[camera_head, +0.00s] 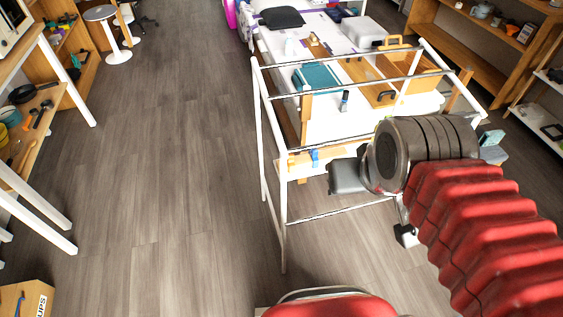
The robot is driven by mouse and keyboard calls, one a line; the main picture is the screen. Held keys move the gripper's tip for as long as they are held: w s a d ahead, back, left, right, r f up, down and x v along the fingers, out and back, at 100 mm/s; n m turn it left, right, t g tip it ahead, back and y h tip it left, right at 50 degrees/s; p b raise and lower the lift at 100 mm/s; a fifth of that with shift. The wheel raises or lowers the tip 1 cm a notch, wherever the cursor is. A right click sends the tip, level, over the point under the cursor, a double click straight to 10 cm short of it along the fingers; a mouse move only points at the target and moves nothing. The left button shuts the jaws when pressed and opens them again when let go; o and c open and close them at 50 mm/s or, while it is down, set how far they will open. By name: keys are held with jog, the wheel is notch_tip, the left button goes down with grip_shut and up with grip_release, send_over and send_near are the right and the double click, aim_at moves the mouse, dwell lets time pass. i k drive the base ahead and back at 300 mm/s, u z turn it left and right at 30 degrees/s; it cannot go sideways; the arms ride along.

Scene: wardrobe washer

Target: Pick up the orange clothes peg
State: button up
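I cannot make out an orange clothes peg in the head view. A white metal rack (263,130) with several rails stands in front of me. A small blue item (315,158), perhaps a peg, sits low on the rack's near side. Another small dark blue item (345,100) shows near a rail. My red-sleeved arm reaches in from the right, and its grey wrist covers the rack's near right part. My gripper (350,177) shows only in part, as a grey block beside the wrist. Its fingertips cannot be made out, so its opening and contents are unclear.
A white table (300,45) behind the rack carries a teal box (316,76), a wooden tray (372,84) and a black cushion (281,17). Shelves stand at left and right. A cardboard box (25,300) lies bottom left. The wooden floor (170,170) left of the rack is clear.

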aim_at(290, 161)
jog(key=u, duration=0.15)
jog(key=k, duration=1.35)
jog(key=u, duration=1.15)
jog(key=i, duration=1)
jog(key=u, duration=0.05)
